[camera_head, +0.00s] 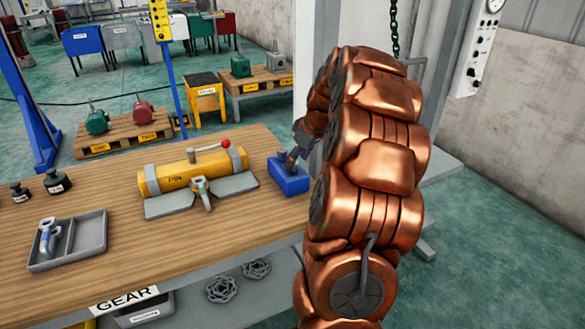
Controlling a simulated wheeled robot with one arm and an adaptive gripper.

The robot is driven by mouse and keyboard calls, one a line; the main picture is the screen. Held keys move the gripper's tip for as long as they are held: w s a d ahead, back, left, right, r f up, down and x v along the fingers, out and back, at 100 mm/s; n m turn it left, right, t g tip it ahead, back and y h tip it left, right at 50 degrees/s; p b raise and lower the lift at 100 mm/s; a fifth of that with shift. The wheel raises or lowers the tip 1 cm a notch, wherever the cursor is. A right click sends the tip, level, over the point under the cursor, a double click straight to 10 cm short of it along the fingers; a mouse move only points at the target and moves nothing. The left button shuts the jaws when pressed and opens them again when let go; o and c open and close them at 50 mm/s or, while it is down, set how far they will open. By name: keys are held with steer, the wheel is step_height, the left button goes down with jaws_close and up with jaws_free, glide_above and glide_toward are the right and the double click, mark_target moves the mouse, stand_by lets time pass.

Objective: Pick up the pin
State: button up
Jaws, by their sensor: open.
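My gripper (295,154) is open, low over a small blue block (289,180) at the right end of the wooden table. My copper arm hides much of the gripper. A small dark part shows between the block's top and the gripper. It may be the pin, but I cannot tell it from the fingertips or see whether they touch it. A grey-blue part with a ring-shaped head (47,236) lies in the left compartment of a grey tray (67,264) at the table's left. It is far from my gripper.
A yellow cylinder (178,178) rests in a grey cradle, with a metal fitting (201,191) in front and a red-knobbed lever (226,144) above. Two dark weights (57,181) stand at the left. The wooden table (215,225) is bare along its front.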

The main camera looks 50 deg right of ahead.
mark_target(293, 174)
steer(key=x, duration=0.2)
steer(key=shift+w+f, duration=0.1)
steer(key=shift+f, duration=0.3)
jaws_close()
